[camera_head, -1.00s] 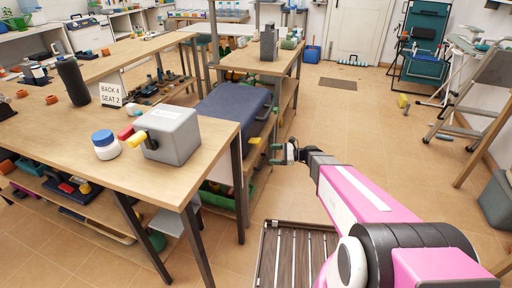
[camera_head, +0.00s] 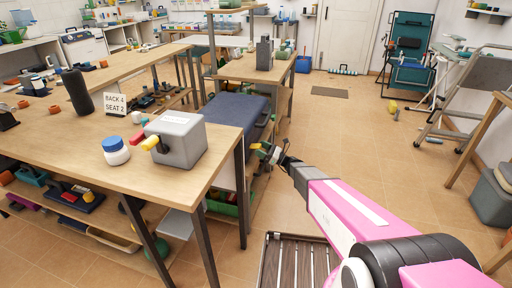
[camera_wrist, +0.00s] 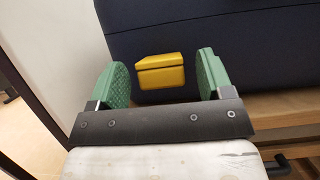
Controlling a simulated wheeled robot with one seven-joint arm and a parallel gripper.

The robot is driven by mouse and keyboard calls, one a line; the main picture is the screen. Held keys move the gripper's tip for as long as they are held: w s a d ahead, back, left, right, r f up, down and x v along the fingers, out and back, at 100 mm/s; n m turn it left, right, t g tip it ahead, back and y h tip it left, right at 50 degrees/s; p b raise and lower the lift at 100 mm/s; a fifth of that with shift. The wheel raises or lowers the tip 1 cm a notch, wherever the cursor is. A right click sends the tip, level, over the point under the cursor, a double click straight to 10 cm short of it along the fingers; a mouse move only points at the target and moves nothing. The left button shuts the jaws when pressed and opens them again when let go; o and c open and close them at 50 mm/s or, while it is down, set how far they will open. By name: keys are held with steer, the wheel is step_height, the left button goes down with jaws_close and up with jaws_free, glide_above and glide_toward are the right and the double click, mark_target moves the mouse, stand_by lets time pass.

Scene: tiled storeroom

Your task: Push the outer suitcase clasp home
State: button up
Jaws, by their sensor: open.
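The dark blue suitcase (camera_head: 238,110) lies on the shelf bench beyond the near table. It also fills the top of the wrist view (camera_wrist: 220,35). A yellow clasp (camera_wrist: 160,71) sits on its side, standing out from the face. My gripper (camera_wrist: 160,82) has its two green fingers apart, one on each side of the clasp, with nothing held between them. Whether a finger touches the clasp or the suitcase cannot be told. In the head view my gripper (camera_head: 265,151) is at the suitcase's right side. No second clasp can be made out.
A pale panel (camera_wrist: 55,50) stands left of my gripper.

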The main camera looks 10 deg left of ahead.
mark_target(249, 143)
steer(key=shift+x, duration=1.7)
steer(key=c, duration=0.9)
steer(key=shift+r+h, duration=0.4)
steer(key=shift+h, duration=0.5)
steer(key=shift+a+r+g+h, duration=0.1)
steer(key=shift+g+h, duration=0.05)
steer(key=shift+h, duration=0.55)
steer(key=shift+a+r+g+h, duration=0.1)
steer(key=shift+g+h, duration=0.05)
steer(key=shift+h, duration=0.55)
steer(key=o, duration=0.9)
